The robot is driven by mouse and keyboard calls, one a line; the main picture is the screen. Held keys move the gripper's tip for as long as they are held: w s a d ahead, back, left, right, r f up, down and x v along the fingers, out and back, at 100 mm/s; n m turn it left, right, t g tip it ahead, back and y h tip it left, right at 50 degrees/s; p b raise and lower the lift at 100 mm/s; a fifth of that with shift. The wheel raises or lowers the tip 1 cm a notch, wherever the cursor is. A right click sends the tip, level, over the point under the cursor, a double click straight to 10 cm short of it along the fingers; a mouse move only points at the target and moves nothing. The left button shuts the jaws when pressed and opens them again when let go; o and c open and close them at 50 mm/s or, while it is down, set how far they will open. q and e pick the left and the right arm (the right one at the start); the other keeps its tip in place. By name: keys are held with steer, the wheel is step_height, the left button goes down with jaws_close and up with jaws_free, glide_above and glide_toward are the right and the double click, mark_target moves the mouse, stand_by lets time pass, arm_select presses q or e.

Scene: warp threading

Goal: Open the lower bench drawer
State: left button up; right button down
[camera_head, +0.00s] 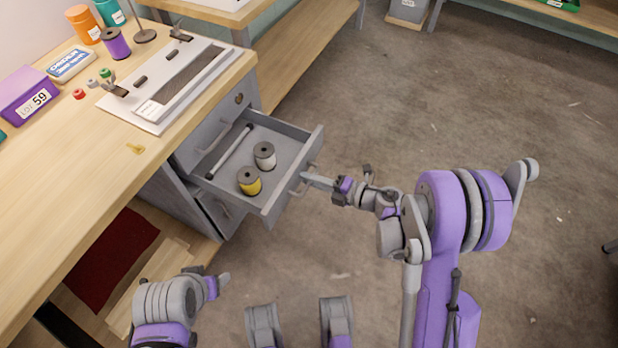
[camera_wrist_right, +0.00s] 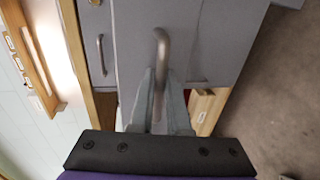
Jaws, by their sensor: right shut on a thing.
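A grey bench drawer (camera_head: 270,203) stands pulled out from the cabinet under the wooden bench in the head view. It holds a yellow spool (camera_head: 249,182), a white spool (camera_head: 265,155) and a pale rod (camera_head: 229,152). My right gripper (camera_head: 306,179) is shut on this drawer's bar handle, at the drawer front. In the right wrist view the handle (camera_wrist_right: 160,48) runs between the fingers. A closed grey front with another handle (camera_wrist_right: 102,55) lies beside it, towards the bench top. My left gripper (camera_head: 222,280) is low in the head view, apart from the drawer; its fingers are unclear.
Another grey front (camera_head: 215,211) shows below the open drawer. The bench top (camera_head: 50,165) carries a white board (camera_head: 120,107), a purple box (camera_head: 22,96) and spools. A red mat (camera_head: 112,258) lies below.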

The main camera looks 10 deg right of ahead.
steer(key=c, duration=1.2)
jaws_free()
steer(key=shift+o, duration=0.2)
steer(key=p+v, duration=0.1)
steer(key=v, duration=0.9)
steer(key=shift+s+d, duration=0.2)
steer(key=shift+d, duration=0.1)
steer(key=shift+r, duration=0.1)
